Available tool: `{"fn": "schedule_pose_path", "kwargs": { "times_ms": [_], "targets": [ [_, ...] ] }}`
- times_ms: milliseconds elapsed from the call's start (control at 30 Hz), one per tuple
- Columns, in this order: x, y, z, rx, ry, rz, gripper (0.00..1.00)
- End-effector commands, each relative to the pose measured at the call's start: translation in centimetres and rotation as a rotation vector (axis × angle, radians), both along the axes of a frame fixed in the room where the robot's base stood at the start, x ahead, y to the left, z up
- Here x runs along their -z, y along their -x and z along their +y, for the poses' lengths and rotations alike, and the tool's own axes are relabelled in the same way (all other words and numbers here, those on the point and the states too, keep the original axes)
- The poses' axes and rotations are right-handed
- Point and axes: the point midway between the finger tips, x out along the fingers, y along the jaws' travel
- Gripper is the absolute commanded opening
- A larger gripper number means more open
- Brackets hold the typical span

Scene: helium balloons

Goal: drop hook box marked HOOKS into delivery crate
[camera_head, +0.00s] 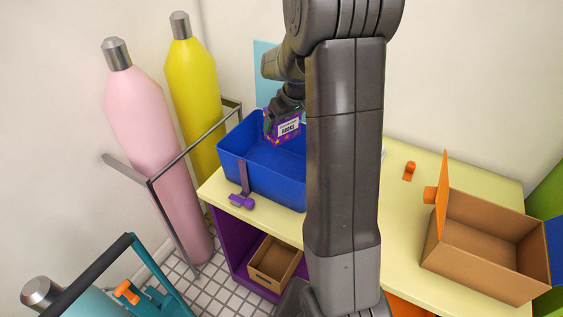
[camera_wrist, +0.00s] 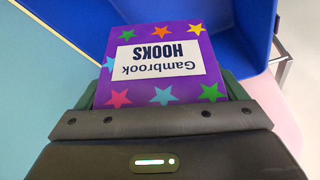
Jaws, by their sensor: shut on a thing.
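The purple hook box (camera_head: 281,130) has colored stars and a white label. In the wrist view its label reads "Gambrook HOOKS" upside down on the box (camera_wrist: 162,62). My gripper (camera_head: 284,108) is shut on it; the gripper's dark jaws also show in the wrist view (camera_wrist: 160,118). In the head view the held box appears over the back part of a blue crate (camera_head: 262,189). The blue crate's wall also shows in the wrist view (camera_wrist: 235,30). I cannot tell how far above the crate floor the box is. My arm hides the crate's right side.
The crate stands on a pale yellow counter (camera_head: 400,240). A purple latch (camera_head: 241,201) is at its front. A brown open box (camera_head: 485,245) and a small orange object (camera_head: 409,170) are to the right. Pink (camera_head: 148,130) and yellow (camera_head: 191,90) gas cylinders stand left behind a rail.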

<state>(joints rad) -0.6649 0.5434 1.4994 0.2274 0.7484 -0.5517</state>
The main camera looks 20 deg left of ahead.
Motion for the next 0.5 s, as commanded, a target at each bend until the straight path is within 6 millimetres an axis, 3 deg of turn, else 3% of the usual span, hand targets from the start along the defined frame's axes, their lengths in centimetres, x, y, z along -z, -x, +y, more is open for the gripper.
{"fn": "schedule_pose_path", "kwargs": {
  "times_ms": [300, 500],
  "targets": [
    [4.0, 0.0, 0.0, 0.001, 0.001, 0.001, 0.64],
    [5.2, 0.0, 0.0, 0.000, 0.001, 0.000, 0.64]
  ]
}}
